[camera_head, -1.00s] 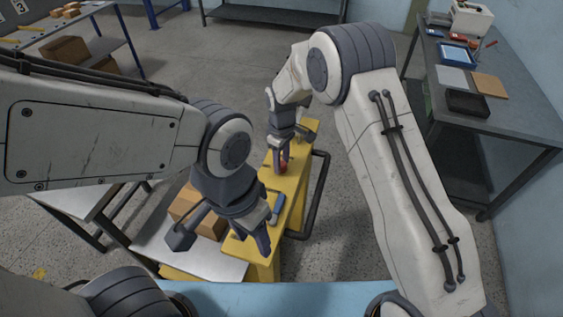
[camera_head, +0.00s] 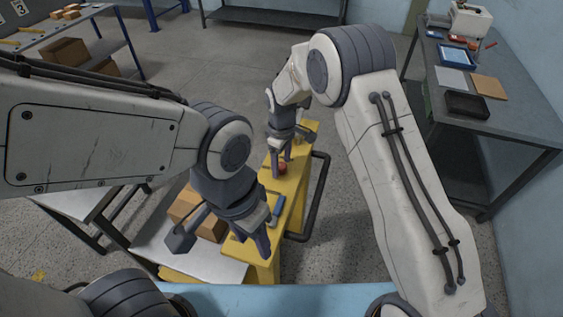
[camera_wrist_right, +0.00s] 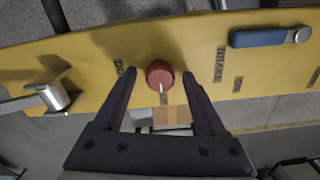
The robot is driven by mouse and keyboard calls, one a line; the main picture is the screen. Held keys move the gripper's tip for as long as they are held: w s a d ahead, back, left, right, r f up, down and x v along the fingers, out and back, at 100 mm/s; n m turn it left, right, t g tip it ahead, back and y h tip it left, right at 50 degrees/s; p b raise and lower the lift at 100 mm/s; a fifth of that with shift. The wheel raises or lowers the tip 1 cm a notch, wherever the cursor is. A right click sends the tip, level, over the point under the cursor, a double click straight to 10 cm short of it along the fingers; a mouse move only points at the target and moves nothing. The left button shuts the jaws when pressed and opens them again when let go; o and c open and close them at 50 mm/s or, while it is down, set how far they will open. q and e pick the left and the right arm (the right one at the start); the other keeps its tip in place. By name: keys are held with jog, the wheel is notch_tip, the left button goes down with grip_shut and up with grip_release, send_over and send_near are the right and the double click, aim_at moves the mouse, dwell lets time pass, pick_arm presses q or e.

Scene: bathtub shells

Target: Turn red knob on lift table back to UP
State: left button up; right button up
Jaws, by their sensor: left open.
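The red knob (camera_head: 282,169) sits on the yellow control beam (camera_head: 294,190) of the lift table. In the right wrist view the knob (camera_wrist_right: 160,73) has a pale mark at its lower edge, pointing down in the picture. My right gripper (camera_wrist_right: 159,76) is open, one finger on each side of the knob with a gap at both. In the head view the right gripper (camera_head: 281,158) points down at the knob. A dark label, partly hidden, is left of the knob. My left gripper (camera_head: 222,243) is open and empty, near the beam's front end.
A blue handle (camera_wrist_right: 262,38) lies on the beam beside a BRAKE label. A metal lever (camera_wrist_right: 50,95) is at the other side. A cardboard box (camera_head: 189,207) is on the silver platform (camera_head: 205,265). A black rail (camera_head: 318,200) runs right of the beam.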

aim_at(281, 165)
jog(key=shift+r, duration=0.1)
jog(key=shift+r, duration=0.3)
notch_tip(281, 165, up, 10)
jog(key=b, duration=0.2)
jog(key=shift+f+b, duration=0.15)
jog(key=shift+b, duration=0.2)
